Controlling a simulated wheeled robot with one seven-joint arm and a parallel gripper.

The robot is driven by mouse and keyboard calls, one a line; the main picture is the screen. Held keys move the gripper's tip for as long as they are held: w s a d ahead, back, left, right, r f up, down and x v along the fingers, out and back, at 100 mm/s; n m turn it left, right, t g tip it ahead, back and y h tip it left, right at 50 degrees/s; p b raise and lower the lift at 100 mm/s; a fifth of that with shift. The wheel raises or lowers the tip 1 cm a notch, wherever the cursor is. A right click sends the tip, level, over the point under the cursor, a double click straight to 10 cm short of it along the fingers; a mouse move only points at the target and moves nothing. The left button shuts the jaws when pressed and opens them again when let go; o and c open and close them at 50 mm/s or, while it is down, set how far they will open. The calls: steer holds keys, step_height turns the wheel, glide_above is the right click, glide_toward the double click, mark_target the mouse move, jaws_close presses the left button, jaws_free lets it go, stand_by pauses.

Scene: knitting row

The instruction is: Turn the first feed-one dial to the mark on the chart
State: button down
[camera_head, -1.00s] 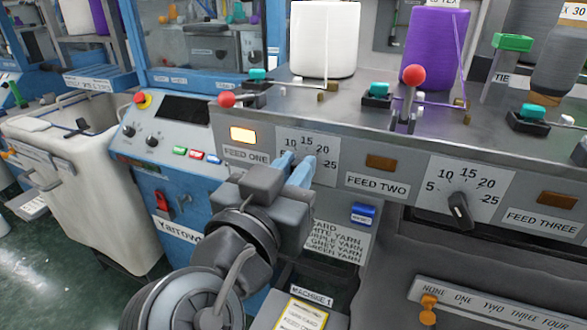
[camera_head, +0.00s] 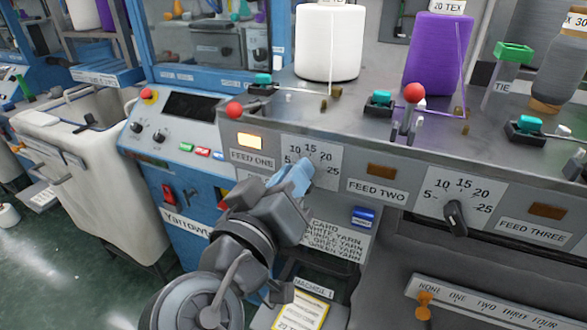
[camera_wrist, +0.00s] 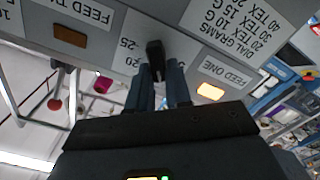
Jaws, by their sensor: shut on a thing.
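The feed-one dial is a black knob (camera_wrist: 155,55) on a white scale plate (camera_head: 327,156) marked 5 to 25. In the wrist view it sits between my gripper's fingers, which are shut on it. In the head view my gripper (camera_head: 300,170) covers the knob, and I cannot tell which number it points to. My gripper also shows in the wrist view (camera_wrist: 168,76). The chart (camera_wrist: 255,25), headed DIAL GRAMS, pairs TEX values with grams; it is upside down and partly cut off. The feed-one lamp (camera_head: 250,141) glows amber.
The feed-two dial (camera_head: 455,217) is to the right, its lamp (camera_head: 382,171) unlit. A white yarn cone (camera_head: 328,42) and a purple cone labelled 20 TEX (camera_head: 437,55) stand on the shelf above. Red-knobbed levers (camera_head: 413,93) stick up near the shelf's front edge.

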steer(key=shift+a+n, duration=0.1)
steer(key=shift+n, duration=0.3)
steer(key=c, duration=1.1)
jaws_free()
steer(key=shift+b+v, duration=0.8)
steer(key=shift+v, duration=3.1)
